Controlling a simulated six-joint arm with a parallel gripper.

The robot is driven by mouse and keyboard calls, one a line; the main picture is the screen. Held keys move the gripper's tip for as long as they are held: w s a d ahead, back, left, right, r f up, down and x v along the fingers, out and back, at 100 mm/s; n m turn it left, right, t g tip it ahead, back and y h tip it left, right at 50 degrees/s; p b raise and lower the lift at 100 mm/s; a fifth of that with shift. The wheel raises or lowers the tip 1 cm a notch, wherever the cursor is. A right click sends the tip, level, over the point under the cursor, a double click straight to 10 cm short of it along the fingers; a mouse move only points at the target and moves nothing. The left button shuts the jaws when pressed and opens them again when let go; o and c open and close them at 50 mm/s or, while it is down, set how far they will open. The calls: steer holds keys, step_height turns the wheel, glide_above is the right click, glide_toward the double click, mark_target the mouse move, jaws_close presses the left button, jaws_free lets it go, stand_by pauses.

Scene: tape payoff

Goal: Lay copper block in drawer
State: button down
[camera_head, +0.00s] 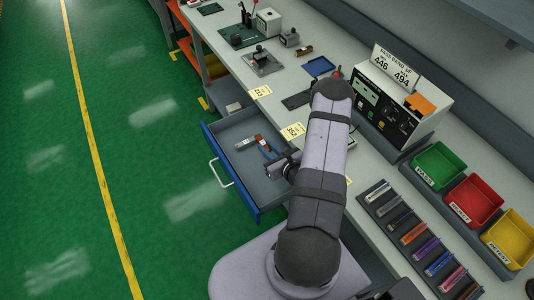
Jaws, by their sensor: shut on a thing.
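The drawer (226,131) is pulled open from the bench; it has blue walls, a grey floor and a pale handle on its left side. My gripper (265,147) is over the inside of the drawer, its fingers shut on the small brown copper block (260,139). The fingers partly cover the block. I cannot tell whether the block touches the drawer floor. A silver-grey block (245,143) is in the drawer just left of the copper one. My arm hides the right part of the drawer.
Green (438,166), red (474,201) and yellow (511,238) bins stand on the bench at right, beside a rack (396,220) of several coloured bars. A tester (392,103) stands behind my arm. The drawer's left part is clear.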

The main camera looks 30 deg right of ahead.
steer(key=shift+f+p, duration=0.45)
steer(key=shift+f, duration=1.6)
steer(key=shift+f, duration=0.1)
steer(key=shift+f+b, duration=0.35)
steer(key=shift+b, duration=0.15)
steer(key=shift+f, duration=0.2)
steer(key=c, duration=1.6)
jaws_free()
steer(key=shift+c, duration=0.2)
steer(key=shift+r, duration=0.2)
